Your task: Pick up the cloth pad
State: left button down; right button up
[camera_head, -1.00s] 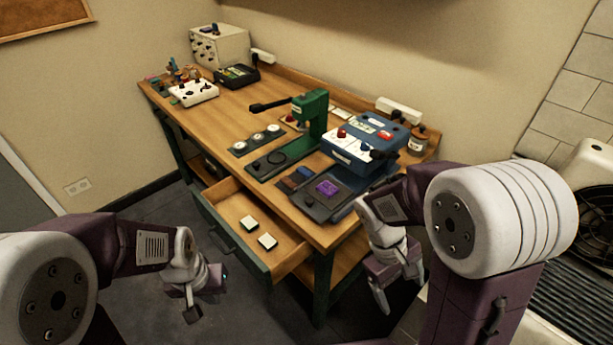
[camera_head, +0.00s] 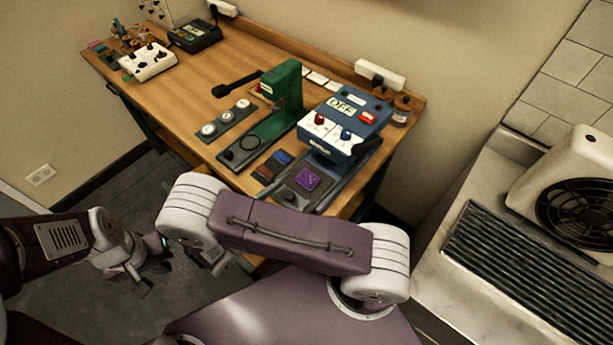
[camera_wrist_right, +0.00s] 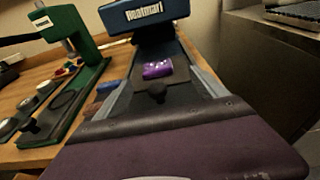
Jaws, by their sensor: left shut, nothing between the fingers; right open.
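A purple square with a pale pattern (camera_head: 308,180) lies on the dark lower plate of the blue press; it may be the cloth pad, but I cannot be sure. It also shows in the right wrist view (camera_wrist_right: 157,69), flat on the plate. The two pale pads seen earlier in the open drawer are hidden behind my right arm now. My left gripper (camera_head: 140,277) is shut and empty over the floor, left of the bench. My right gripper (camera_head: 215,262) is mostly hidden below its own arm link, near the bench's front edge, open, away from the purple square.
The blue press (camera_head: 346,124) stands at the bench's right end. A green press (camera_head: 268,115) with a black handle stands left of it. Round discs (camera_head: 225,120) lie on a dark strip. A white control box (camera_head: 148,62) is at the far left. The bench's middle (camera_head: 175,100) is clear.

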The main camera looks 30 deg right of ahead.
aim_at(304, 181)
jog(key=shift+w+d+f, duration=0.35)
jog(key=shift+w+d, duration=0.35)
jog(key=shift+w, duration=0.1)
jog(key=shift+d+r, duration=0.15)
jog(key=shift+d, duration=0.1)
jog(key=shift+w+d+p, duration=0.2)
jog(key=shift+d+p, duration=0.65)
jog(key=shift+d, duration=0.4)
jog(key=shift+w+d+f, duration=0.4)
jog(key=shift+w+d, duration=0.15)
jog(key=shift+d, duration=0.25)
jog(key=shift+w, duration=0.15)
jog(key=shift+s+a, duration=0.1)
jog(key=shift+s, duration=0.1)
jog(key=c, duration=1.4)
pick_arm(q)
jog(key=shift+w+r, duration=0.15)
jog(key=shift+r, duration=0.35)
jog(key=shift+w+r, duration=0.15)
jog(key=shift+r, duration=0.35)
pick_arm(e)
jog(key=shift+w, duration=0.1)
jog(key=shift+c, duration=0.2)
